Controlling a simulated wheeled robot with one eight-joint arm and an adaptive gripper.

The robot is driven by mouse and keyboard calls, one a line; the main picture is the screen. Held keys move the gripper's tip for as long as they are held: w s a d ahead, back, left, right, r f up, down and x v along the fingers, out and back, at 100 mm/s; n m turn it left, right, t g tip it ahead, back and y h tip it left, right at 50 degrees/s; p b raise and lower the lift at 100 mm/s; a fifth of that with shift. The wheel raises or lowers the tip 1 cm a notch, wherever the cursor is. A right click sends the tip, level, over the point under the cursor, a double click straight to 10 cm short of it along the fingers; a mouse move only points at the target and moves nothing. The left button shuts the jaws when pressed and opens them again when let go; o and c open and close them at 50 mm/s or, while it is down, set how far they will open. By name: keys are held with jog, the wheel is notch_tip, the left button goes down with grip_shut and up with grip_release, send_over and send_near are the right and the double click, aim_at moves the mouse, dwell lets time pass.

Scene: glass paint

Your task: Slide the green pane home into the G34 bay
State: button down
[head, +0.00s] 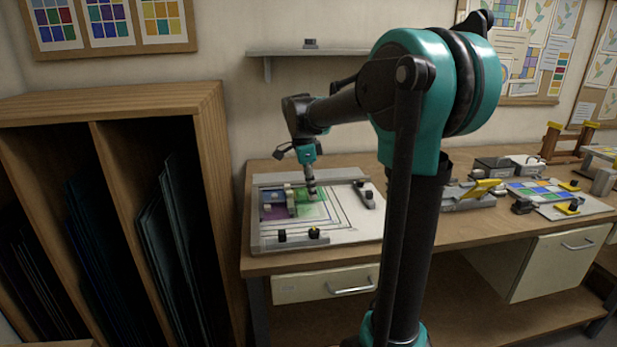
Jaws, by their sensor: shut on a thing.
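My gripper (311,189) is over the white board (350,228) on the workbench, pointing down at the green pane (312,204). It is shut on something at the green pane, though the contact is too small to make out. Dark lines are drawn on the board around the panes. I cannot read any G34 label, so I cannot tell which bay is which.
Black-knobbed clamps stand at the board's front edge (298,236) and right side (365,194). A second board with coloured panes (545,193) lies farther right. A wooden rack (100,110) of glass sheets stands left. The board's front right is bare.

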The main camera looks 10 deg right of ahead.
aim_at(303, 195)
jog(key=shift+s+f, duration=0.15)
jog(key=shift+f, duration=2.7)
jog(key=shift+f, duration=0.15)
jog(key=shift+w+a, duration=0.85)
jog(key=shift+w, duration=0.1)
dwell(1.0)
jog(key=c, duration=1.3)
grip_release()
jog(key=shift+c, duration=0.2)
jog(key=shift+r, duration=3.55)
